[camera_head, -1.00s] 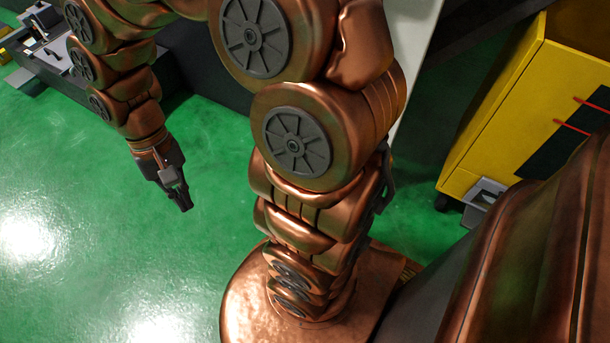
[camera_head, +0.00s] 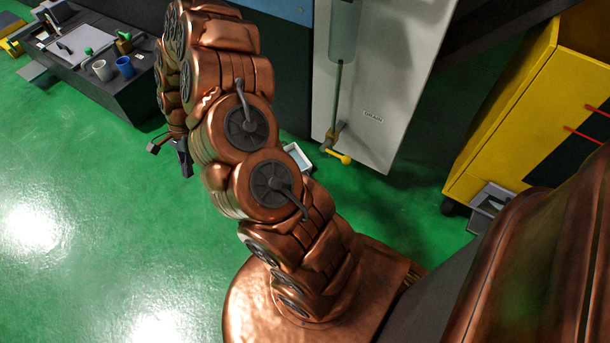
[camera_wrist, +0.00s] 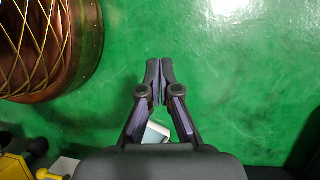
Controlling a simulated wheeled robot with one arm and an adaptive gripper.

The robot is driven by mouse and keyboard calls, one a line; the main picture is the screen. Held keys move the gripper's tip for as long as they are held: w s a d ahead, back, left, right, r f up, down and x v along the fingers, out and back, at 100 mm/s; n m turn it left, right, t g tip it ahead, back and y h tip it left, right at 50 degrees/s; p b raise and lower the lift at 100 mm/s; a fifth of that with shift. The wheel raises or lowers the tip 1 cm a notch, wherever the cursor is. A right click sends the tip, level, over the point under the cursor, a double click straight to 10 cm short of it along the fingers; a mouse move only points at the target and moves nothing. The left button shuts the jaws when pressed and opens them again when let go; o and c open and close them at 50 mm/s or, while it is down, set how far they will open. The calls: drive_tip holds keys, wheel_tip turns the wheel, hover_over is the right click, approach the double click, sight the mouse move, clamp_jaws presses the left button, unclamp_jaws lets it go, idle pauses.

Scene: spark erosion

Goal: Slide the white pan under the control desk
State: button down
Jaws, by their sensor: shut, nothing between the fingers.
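In the wrist view, part of the white pan (camera_wrist: 156,132) shows between the finger links and the palm. My gripper (camera_wrist: 160,80) is shut and empty, its two dark fingertips together over bare floor. In the head view my gripper (camera_head: 183,163) hangs left of my arm, apart from the pan. No thing is clearly recognisable as the control desk.
A yellow wheeled cabinet (camera_head: 525,100) stands at right, with a grey tray (camera_head: 490,203) at its foot. A pale machine panel (camera_head: 385,70) rises behind the pan. A dark bench (camera_head: 130,95) with cups (camera_head: 124,66) is at back left. The left floor is clear.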

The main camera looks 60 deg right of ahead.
drive_tip(key=s+d+f+m+h, duration=0.3)
drive_tip(key=d+f+m, duration=0.5)
drive_tip(key=d+f, duration=0.9)
drive_tip(key=s+d+f+m+g+h, duration=0.1)
drive_tip(key=s+d+f+m, duration=0.3)
drive_tip(key=s+d, duration=0.55)
drive_tip(key=s+d+f+m+g+h, duration=0.1)
drive_tip(key=s+d+f+m, duration=0.25)
drive_tip(key=s+d, duration=0.55)
drive_tip(key=shift+n, duration=0.25)
drive_tip(key=b+x, duration=0.1)
drive_tip(key=x, duration=0.2)
drive_tip(key=w+d+b+x, duration=0.1)
drive_tip(key=b+x, duration=0.1)
drive_tip(key=x, duration=0.1)
drive_tip(key=b+x, duration=0.1)
drive_tip(key=x, duration=0.2)
drive_tip(key=shift+w+d+f+b, duration=0.25)
drive_tip(key=shift+d+f+b, duration=0.1)
drive_tip(key=shift+f, duration=0.05)
drive_tip(key=shift+w+a+b, duration=0.2)
drive_tip(key=shift+w+b, duration=0.05)
drive_tip(key=shift+w, duration=0.3)
drive_tip(key=shift+w+a+b, duration=0.15)
drive_tip(key=shift+w+b, duration=0.05)
drive_tip(key=shift+w, duration=0.4)
drive_tip(key=shift+w+a+r, duration=0.15)
drive_tip(key=shift+w+a, duration=0.15)
drive_tip(key=shift+w, duration=0.45)
drive_tip(key=shift+w, duration=0.1)
